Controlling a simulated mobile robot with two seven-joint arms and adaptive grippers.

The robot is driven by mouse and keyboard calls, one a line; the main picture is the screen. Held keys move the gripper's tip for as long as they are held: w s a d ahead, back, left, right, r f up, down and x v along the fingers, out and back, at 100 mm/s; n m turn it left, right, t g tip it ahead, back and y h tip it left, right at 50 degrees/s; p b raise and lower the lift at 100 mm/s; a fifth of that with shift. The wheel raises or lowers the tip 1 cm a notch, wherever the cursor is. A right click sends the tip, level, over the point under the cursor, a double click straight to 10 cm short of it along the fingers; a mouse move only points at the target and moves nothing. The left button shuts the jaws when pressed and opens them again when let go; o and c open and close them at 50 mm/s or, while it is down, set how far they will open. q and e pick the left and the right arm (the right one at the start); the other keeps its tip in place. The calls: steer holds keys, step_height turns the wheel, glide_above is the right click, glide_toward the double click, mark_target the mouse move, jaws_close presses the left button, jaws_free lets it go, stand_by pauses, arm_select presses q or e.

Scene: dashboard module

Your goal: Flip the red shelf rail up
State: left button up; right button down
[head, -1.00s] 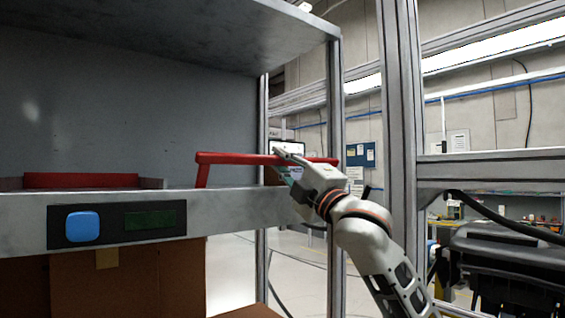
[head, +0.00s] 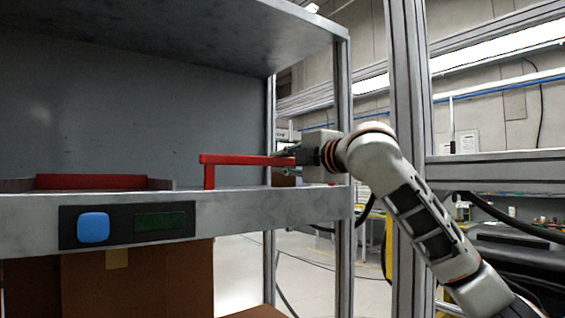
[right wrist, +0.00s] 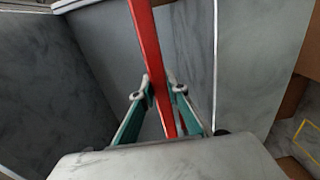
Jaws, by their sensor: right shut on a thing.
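The red shelf rail (head: 240,159) stands at the right part of the grey shelf's front edge, with a level top bar and a short post down to the shelf at its left end. In the right wrist view the rail (right wrist: 150,55) runs between the teal fingers. My right gripper (head: 284,162) is shut on the rail near its right end, reaching in from the right. It also shows in the right wrist view (right wrist: 166,92). The rail's right end is hidden by the gripper. My left gripper is not in view.
Another red bar (head: 105,182) lies low on the shelf at the left. A blue button (head: 93,227) and a dark green display (head: 160,221) sit on the shelf's front face (head: 270,208). A metal upright (head: 343,120) stands right behind my gripper, and a thicker frame post (head: 408,70) is farther right.

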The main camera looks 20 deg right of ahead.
steer(key=c, duration=2)
jaws_free()
steer(key=shift+o, duration=0.2)
steer(key=v, duration=1.2)
